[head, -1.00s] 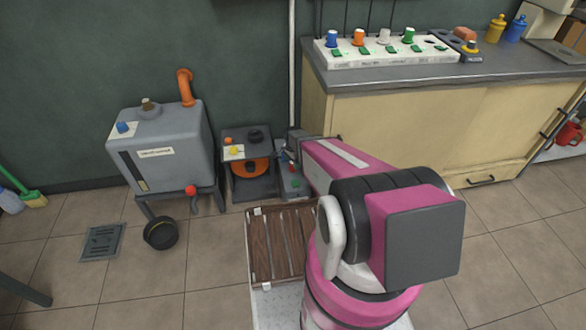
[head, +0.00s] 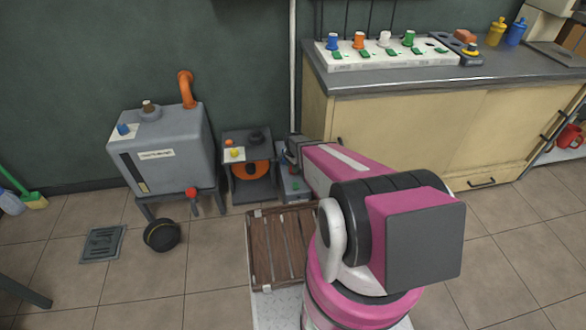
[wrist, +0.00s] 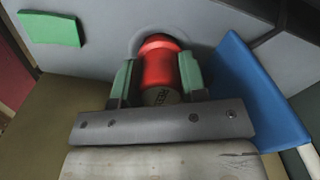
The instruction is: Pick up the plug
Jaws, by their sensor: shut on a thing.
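The plug is a red cylinder with a pale, lettered face (wrist: 158,65). In the wrist view it sits between the two green-padded fingers of my gripper (wrist: 157,78), which is shut on it. Behind it is a grey surface with a rounded dark shade around the plug's top; I cannot tell whether the plug touches it. In the head view my gripper (head: 293,150) is small and partly hidden, by the low grey box (head: 293,187) right of the orange-and-grey machine.
A grey tank (head: 162,150) on legs and the machine (head: 248,172) stand left of my arm. A wooden slatted pallet (head: 275,250) lies in front. A blue panel (wrist: 255,85) is close on the right in the wrist view. The counter (head: 420,75) carries a white socket strip (head: 385,62).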

